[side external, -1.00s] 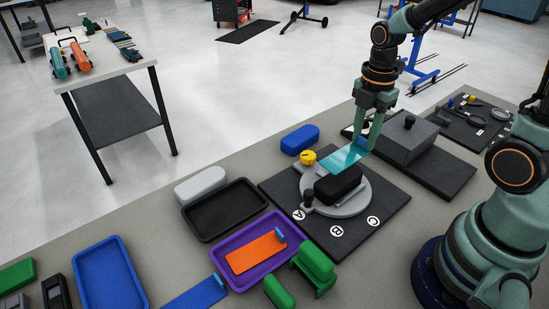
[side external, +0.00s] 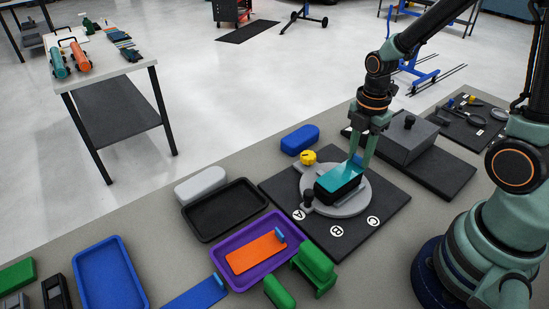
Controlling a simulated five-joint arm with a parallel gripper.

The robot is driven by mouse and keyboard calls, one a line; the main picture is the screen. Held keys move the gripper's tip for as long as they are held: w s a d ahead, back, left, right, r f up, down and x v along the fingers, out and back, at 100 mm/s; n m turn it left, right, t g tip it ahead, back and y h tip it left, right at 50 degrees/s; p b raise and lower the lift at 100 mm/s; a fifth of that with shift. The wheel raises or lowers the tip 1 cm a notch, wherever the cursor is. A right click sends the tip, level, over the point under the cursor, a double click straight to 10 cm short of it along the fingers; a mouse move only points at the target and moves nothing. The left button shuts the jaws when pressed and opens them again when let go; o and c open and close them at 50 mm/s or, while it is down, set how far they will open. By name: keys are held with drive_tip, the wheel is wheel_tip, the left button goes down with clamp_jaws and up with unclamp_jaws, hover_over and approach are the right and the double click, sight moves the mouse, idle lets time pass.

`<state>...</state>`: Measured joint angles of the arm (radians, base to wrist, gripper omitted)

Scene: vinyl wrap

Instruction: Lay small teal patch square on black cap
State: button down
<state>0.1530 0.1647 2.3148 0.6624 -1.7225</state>
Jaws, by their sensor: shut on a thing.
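The teal patch (side external: 339,177) is a small flat sheet with a blue tab at its far right end. It covers most of the top of the black cap (side external: 345,191), roughly in line with it. Whether it touches the cap all along cannot be told. The black cap sits on the round grey plate (side external: 360,205) of the dark board. My gripper (side external: 359,160) points down at the far right end of the patch, shut on its blue tab. The fingertips partly hide the tab.
A yellow knob (side external: 308,157) and a small black knob (side external: 308,197) stand at the plate's edge. A grey block (side external: 403,139) is behind right. A purple tray (side external: 223,257) holds an orange patch (side external: 254,251). A black tray (side external: 207,226) lies left.

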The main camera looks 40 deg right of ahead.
drive_tip(key=shift+f, duration=0.3)
idle(0.5)
drive_tip(key=shift+c, duration=2.4)
unclamp_jaws()
drive_tip(key=s+a+r+m+t, duration=0.1)
drive_tip(key=a+r+m+t, duration=0.1)
drive_tip(key=r+m, duration=0.7)
drive_tip(key=s+a+r+m+t, duration=0.1)
drive_tip(key=a+r+m+t, duration=0.1)
drive_tip(key=r+m, duration=0.7)
drive_tip(key=shift+a+t, duration=0.35)
drive_tip(key=shift+t, duration=0.45)
